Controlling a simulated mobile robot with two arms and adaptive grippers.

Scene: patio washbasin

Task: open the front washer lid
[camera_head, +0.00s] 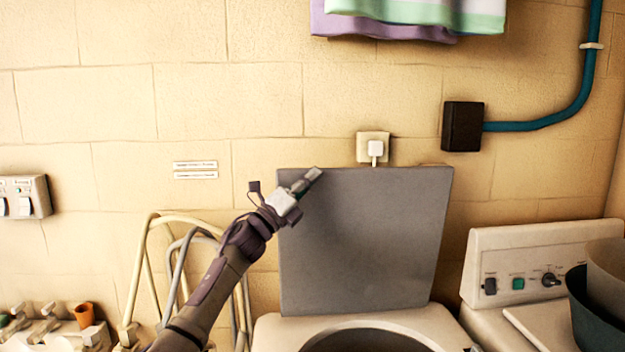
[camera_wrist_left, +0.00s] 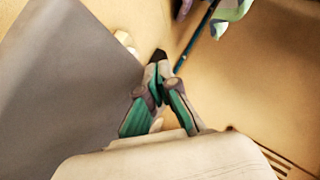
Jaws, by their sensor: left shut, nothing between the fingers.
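The grey washer lid (camera_head: 365,245) stands open, nearly upright, in front of the wall and behind the washer's round opening (camera_head: 370,340). In the left wrist view the lid (camera_wrist_left: 65,80) fills the left side as a large grey panel. My left gripper (camera_head: 313,174) is shut and empty at the lid's upper left corner, overlapping it in the head view. I cannot tell whether it touches the lid. Its closed fingers (camera_wrist_left: 159,62) show in the wrist view. My right gripper is not in view.
A second machine with a control panel (camera_head: 525,278) and stacked bowls (camera_head: 605,300) stands to the right. Looped hoses (camera_head: 150,255) hang left of the washer. A white plug (camera_head: 375,149) and a black box (camera_head: 462,126) are on the wall. Towels (camera_head: 410,15) hang above.

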